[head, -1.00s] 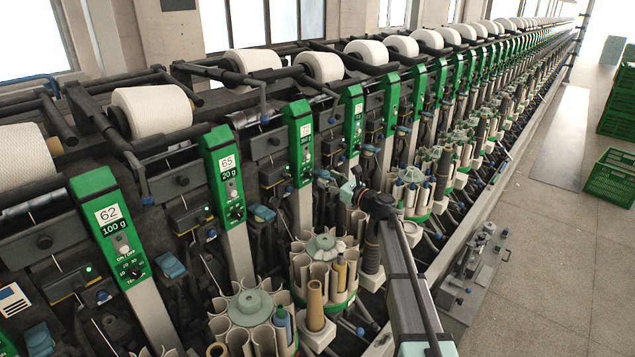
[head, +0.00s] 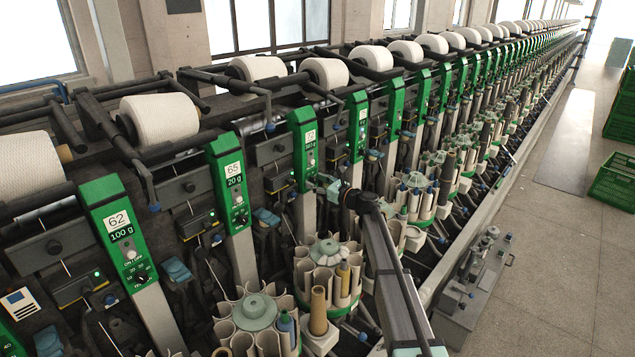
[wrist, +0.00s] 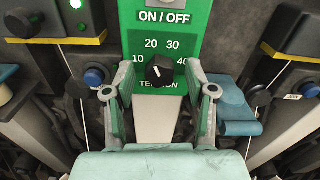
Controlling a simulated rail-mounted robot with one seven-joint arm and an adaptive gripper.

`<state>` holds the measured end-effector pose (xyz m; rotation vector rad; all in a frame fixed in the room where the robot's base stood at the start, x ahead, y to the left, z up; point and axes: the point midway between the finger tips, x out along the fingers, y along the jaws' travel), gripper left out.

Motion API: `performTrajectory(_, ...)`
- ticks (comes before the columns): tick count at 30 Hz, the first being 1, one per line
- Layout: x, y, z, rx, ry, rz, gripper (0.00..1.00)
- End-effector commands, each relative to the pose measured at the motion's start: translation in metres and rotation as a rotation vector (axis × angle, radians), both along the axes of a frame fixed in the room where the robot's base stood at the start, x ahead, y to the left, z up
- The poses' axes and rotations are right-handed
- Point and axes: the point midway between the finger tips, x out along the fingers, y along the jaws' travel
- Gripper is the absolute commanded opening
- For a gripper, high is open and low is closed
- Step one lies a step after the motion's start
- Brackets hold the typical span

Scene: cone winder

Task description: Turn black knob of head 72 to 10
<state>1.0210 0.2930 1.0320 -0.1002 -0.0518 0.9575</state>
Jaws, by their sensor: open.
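The black knob (wrist: 160,70) sits on a green panel (wrist: 190,20) in the wrist view, below the ON / OFF lettering. Around it are the marks 10, 20, 30 and 40, with TENSION below. Its white pointer line seems to tilt up-left, towards 20. My gripper (wrist: 160,92) is open, one finger on each side of the knob, and both appear apart from it. In the head view my gripper (head: 333,190) is in front of the machine near the third green panel (head: 304,140), whose number is too small to read surely. No head number shows in the wrist view.
Blue buttons (wrist: 94,77) and a blue-grey lever part (wrist: 236,118) flank the panel closely. Bobbin magazines (head: 322,250) stand below my arm.

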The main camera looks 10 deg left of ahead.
Motion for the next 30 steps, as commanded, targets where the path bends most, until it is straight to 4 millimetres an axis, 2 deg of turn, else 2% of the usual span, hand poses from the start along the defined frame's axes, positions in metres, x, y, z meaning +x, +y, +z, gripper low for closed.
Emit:
performTrajectory(4, -0.0003, -0.0004, -0.0002, 0.000, 0.000, -0.001, 0.56)
performTrajectory(6, -0.0002, -0.0005, -0.0002, 0.000, 0.000, -0.001, 0.31)
performTrajectory(9, -0.0003, -0.0006, -0.0001, 0.000, 0.000, -0.001, 0.00)
performTrajectory(20, -0.0001, -0.0004, -0.0016, -0.013, -0.021, -0.001, 0.00)
performTrajectory(30, -0.0002, -0.0002, -0.0065, -0.115, -0.170, -0.001, 0.00)
